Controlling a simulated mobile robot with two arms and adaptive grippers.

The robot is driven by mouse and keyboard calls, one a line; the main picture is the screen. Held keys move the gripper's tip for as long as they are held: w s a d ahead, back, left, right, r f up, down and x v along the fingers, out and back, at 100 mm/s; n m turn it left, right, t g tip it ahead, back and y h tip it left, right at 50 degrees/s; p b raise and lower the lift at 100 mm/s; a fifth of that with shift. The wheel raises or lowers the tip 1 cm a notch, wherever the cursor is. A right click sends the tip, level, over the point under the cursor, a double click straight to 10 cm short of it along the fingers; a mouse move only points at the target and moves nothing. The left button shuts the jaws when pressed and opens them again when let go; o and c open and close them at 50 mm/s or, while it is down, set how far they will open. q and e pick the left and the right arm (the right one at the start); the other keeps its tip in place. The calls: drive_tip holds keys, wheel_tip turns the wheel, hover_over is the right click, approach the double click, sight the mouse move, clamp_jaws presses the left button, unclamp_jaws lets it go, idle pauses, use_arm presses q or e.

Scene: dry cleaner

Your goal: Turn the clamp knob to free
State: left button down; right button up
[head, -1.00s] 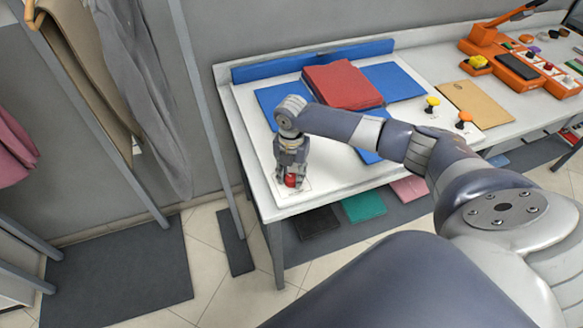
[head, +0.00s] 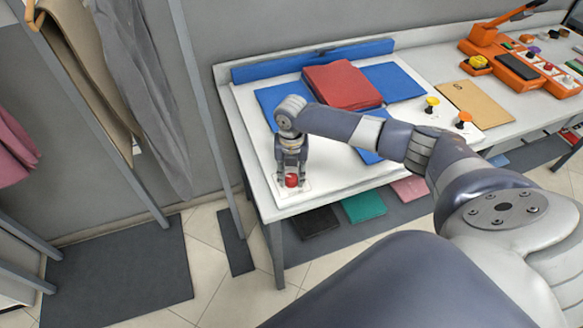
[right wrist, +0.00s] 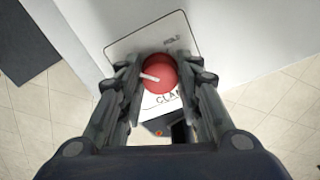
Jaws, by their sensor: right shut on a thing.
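The clamp knob (head: 291,181) is a round red knob on a white label plate (head: 308,187) at the front left corner of the table. In the right wrist view the knob (right wrist: 164,69) has a white pointer line at its left side. The plate (right wrist: 129,45) shows the word HOLD beyond the knob and part of the word CLAMP nearer; other lettering is hidden. My right gripper (head: 291,177) points down over the knob. In the right wrist view its fingers (right wrist: 160,78) are closed on both sides of the knob. My left gripper is out of view.
A red folded cloth (head: 342,85) and blue cloths (head: 392,81) lie on the white table (head: 330,168). Yellow (head: 432,102) and orange (head: 464,118) knobs stand to the right, near an orange device (head: 516,68). Garments hang at the left.

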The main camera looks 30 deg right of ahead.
sight(291, 177)
drive_tip(key=o, duration=1.1)
drive_tip(key=shift+r, duration=0.15)
wheel_tip(291, 177, up, 12)
drive_tip(key=shift+f, duration=0.15)
drive_tip(key=shift+a, duration=0.1)
